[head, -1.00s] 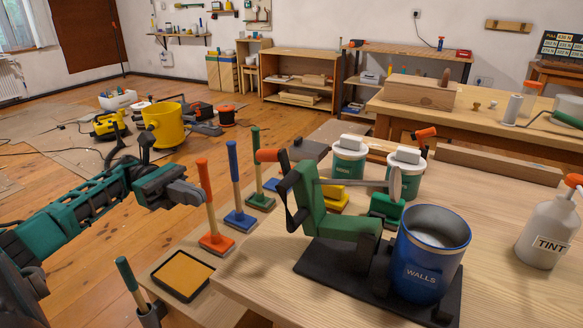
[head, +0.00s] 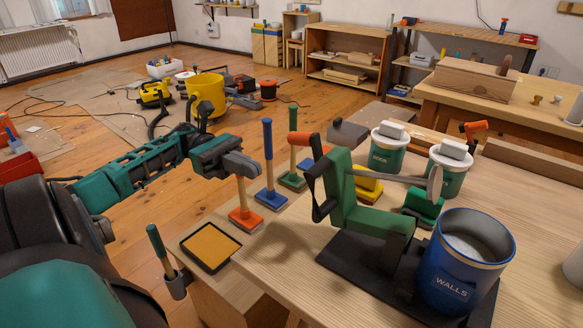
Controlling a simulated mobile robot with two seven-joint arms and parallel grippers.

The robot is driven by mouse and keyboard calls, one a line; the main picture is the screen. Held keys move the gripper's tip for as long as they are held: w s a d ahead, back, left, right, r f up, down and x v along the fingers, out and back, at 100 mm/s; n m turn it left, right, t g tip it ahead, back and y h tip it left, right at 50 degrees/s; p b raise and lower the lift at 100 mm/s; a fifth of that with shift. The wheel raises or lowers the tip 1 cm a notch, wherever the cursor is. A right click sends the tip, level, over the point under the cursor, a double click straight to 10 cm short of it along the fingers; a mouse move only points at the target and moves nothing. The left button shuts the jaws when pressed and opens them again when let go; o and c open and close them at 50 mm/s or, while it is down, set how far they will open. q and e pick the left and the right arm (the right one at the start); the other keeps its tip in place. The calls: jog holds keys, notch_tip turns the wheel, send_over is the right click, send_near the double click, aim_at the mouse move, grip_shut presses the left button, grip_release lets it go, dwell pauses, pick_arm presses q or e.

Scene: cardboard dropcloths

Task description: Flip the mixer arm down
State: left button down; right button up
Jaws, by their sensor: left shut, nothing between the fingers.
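The mixer is a green stand on a black base plate (head: 352,262) on the wooden table. Its green mixer arm (head: 341,190) is tilted up, with an orange-tipped black handle (head: 312,165) at its left end. A grey paddle (head: 434,185) on a rod points to the right, above and behind the blue WALLS bucket (head: 455,270). The bucket stands on the base plate and holds pale contents. My right gripper is out of view.
Two lidded green-and-white tubs (head: 389,147) stand behind the mixer. Upright tools with orange, blue and green bases (head: 244,217) and a tray with an orange-yellow pad (head: 210,246) sit on a lower shelf at the table's left. The table's front left is clear.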

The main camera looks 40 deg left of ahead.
pick_arm(q)
jog(key=w+d+r+p, duration=0.1)
jog(key=d+r, duration=0.2)
jog(key=d, duration=0.7)
jog(key=shift+r, duration=0.25)
jog(key=shift+d, duration=0.1)
jog(key=shift+w, duration=0.15)
